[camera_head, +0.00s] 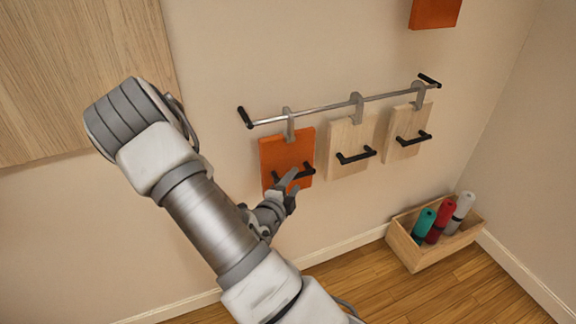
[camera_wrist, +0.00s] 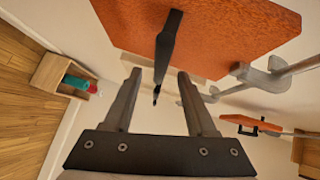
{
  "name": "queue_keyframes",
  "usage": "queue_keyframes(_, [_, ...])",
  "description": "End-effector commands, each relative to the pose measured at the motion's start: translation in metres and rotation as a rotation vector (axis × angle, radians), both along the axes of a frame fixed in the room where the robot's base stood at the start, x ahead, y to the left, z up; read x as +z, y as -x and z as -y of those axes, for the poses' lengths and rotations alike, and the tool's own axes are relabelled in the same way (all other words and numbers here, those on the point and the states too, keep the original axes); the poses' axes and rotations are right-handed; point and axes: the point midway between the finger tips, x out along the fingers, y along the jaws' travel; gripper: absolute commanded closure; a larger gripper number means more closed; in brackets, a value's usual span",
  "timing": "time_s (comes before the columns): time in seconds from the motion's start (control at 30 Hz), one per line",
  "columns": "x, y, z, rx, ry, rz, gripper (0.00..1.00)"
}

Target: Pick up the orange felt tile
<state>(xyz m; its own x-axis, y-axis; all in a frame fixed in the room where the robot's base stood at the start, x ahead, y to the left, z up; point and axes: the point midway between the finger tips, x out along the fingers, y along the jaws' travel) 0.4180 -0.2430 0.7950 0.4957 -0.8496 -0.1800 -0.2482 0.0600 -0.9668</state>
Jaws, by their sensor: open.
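The orange felt tile (camera_head: 282,150) hangs from a grey hook at the left end of a wall rail and has a black bar handle (camera_head: 306,171) low on its face. In the wrist view the tile (camera_wrist: 225,25) fills the top. Its black handle (camera_wrist: 166,48) appears between the two fingers of my gripper (camera_wrist: 159,76), which are apart. I cannot tell whether a finger touches the handle.
Two pale wood tiles (camera_head: 350,145) (camera_head: 402,140) with black handles hang right of it on the metal rail (camera_head: 330,106). Another orange panel (camera_head: 435,12) is higher on the wall. A wooden box (camera_head: 408,247) with rolled items stands on the floor at right.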

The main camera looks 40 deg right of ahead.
Motion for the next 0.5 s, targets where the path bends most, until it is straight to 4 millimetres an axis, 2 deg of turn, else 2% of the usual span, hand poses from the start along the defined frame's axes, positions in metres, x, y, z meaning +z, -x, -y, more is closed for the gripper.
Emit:
queue_keyframes(0.1, [-0.004,-0.009,0.018,-0.004,0.002,0.000,0.43])
queue_keyframes(0.23, [-0.007,-0.017,0.031,-0.003,0.002,0.000,0.43])
queue_keyframes(0.5, [-0.007,-0.020,0.035,-0.001,0.000,0.000,0.43])
